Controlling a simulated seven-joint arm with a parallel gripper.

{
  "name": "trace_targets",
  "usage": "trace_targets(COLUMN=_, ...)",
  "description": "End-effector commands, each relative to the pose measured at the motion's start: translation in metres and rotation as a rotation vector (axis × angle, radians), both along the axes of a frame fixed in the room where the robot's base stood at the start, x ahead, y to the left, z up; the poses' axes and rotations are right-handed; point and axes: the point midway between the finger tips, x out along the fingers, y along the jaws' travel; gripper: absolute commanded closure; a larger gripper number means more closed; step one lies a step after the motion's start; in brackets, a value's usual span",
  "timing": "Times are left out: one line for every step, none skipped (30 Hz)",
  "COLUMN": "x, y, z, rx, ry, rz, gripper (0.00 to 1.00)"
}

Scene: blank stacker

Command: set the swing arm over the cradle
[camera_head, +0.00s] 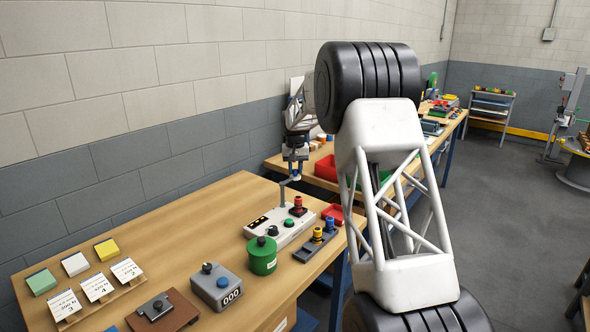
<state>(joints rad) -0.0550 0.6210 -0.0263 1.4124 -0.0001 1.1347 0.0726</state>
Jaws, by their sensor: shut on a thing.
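A pale grey-white device (283,232) stands on the wooden bench, with a black panel, a green button and a red knob on top. A thin grey bent arm (283,190), which looks like the swing arm, rises from its back edge. My gripper points down and is shut on this end, which looks like the swing arm's handle. The fingertips are small and partly hidden. I cannot pick out the cradle for certain.
A green canister (262,256), a grey counter box (215,287) and a dark holder with coloured knobs (316,244) stand close to the device. Numbered cards (96,286) and a brown board (163,311) lie at front left. The bench's back left is clear.

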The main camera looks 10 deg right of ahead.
Motion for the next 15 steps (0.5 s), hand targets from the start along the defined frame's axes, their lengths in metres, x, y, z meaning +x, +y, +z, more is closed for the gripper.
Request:
trace_targets(x=-0.001, y=-0.001, z=0.001, rx=0.000, ry=-0.001, rz=-0.009, gripper=1.00)
trace_targets(x=-0.001, y=-0.001, z=0.001, rx=0.000, ry=-0.001, rz=-0.016, gripper=1.00)
trace_targets(x=-0.002, y=-0.002, z=0.001, rx=0.000, ry=-0.001, rz=-0.029, gripper=1.00)
trace_targets(x=-0.002, y=-0.002, z=0.001, rx=0.000, ry=-0.001, rz=-0.040, gripper=1.00)
trace_targets(x=-0.003, y=-0.003, z=0.001, rx=0.000, ry=-0.001, rz=-0.051, gripper=1.00)
trace_targets(x=-0.004, y=-0.004, z=0.001, rx=0.000, ry=-0.001, rz=-0.070, gripper=1.00)
trace_targets(x=-0.005, y=-0.004, z=0.001, rx=0.000, ry=-0.001, rz=-0.084, gripper=1.00)
trace_targets(x=-0.006, y=-0.005, z=0.001, rx=0.000, ry=-0.001, rz=-0.101, gripper=1.00)
trace_targets(x=-0.007, y=-0.006, z=0.001, rx=0.000, ry=-0.001, rz=-0.124, gripper=1.00)
trace_targets(x=-0.009, y=-0.007, z=0.001, rx=0.000, ry=-0.001, rz=-0.144, gripper=1.00)
trace_targets(x=-0.010, y=-0.008, z=0.001, rx=0.000, ry=-0.001, rz=-0.165, gripper=1.00)
trace_targets(x=-0.012, y=-0.009, z=0.001, rx=0.000, ry=-0.001, rz=-0.194, gripper=1.00)
trace_targets(x=-0.013, y=-0.010, z=0.001, rx=0.000, ry=-0.001, rz=-0.217, gripper=1.00)
trace_targets(x=-0.015, y=-0.011, z=0.001, rx=0.000, ry=-0.001, rz=-0.242, gripper=1.00)
trace_targets(x=-0.017, y=-0.012, z=0.001, rx=0.000, ry=-0.001, rz=-0.276, gripper=1.00)
